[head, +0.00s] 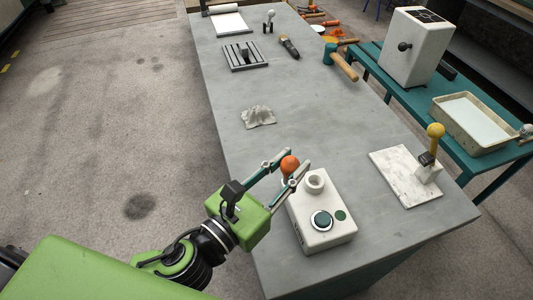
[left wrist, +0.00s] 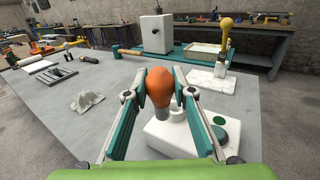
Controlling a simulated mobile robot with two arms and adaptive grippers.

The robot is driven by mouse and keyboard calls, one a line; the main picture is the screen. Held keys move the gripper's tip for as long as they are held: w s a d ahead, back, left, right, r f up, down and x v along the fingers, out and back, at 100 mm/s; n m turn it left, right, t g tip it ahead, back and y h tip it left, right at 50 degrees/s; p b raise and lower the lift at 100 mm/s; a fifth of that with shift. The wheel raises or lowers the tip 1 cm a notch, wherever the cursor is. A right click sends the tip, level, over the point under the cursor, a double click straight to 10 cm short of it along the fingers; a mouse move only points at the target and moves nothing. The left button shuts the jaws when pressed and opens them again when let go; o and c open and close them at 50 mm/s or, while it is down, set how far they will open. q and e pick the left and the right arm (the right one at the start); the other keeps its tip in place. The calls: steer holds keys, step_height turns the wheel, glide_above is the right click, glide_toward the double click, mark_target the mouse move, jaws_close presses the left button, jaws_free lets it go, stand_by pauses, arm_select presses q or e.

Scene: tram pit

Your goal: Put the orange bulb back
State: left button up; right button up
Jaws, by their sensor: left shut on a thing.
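The orange bulb (head: 290,165) is between the fingers of my left gripper (head: 291,169). In the left wrist view the bulb (left wrist: 161,86) is upright, orange end up and grey base down, with the gripper fingers (left wrist: 160,96) shut on its two sides. A white box (head: 336,238) stands on the grey bench, with a raised round white socket (head: 315,183) that looks empty. In the head view the bulb is left of and beyond the socket, apart from it. In the left wrist view the socket (left wrist: 178,115) shows partly behind the bulb. My right gripper is not in view.
The box also carries a dark round button (head: 321,220) and a green disc (head: 341,215). A crumpled grey cloth (head: 258,116) lies on the bench (head: 300,110). A white board with a yellow-knobbed lever (head: 436,131) stands to the right. Bench between cloth and board is clear.

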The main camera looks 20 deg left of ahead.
mark_target(287, 160)
arm_select(q)
steer(key=w+f+b, duration=0.1)
steer(key=b, duration=0.1)
steer(key=w+a+f+b, duration=0.1)
steer(key=w+b, duration=0.1)
steer(key=shift+w+f, duration=0.15)
steer(key=w+a+f, duration=0.1)
steer(key=w+f, duration=0.1)
steer(key=w, duration=0.1)
steer(key=w+a+f, duration=0.1)
steer(key=w+f, duration=0.2)
steer(key=w+a+f, duration=0.1)
steer(key=w+f, duration=0.1)
steer(key=w, duration=0.1)
steer(key=shift+a+f, duration=0.15)
steer(key=shift+a, duration=0.1)
steer(key=shift+w+f+b, duration=0.1)
steer(key=shift+f+b, duration=0.35)
steer(key=shift+f, duration=1.15)
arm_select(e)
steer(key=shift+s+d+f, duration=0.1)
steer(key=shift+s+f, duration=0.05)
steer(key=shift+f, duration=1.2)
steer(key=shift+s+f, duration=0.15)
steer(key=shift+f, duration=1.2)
arm_select(q)
steer(key=shift+f, duration=0.1)
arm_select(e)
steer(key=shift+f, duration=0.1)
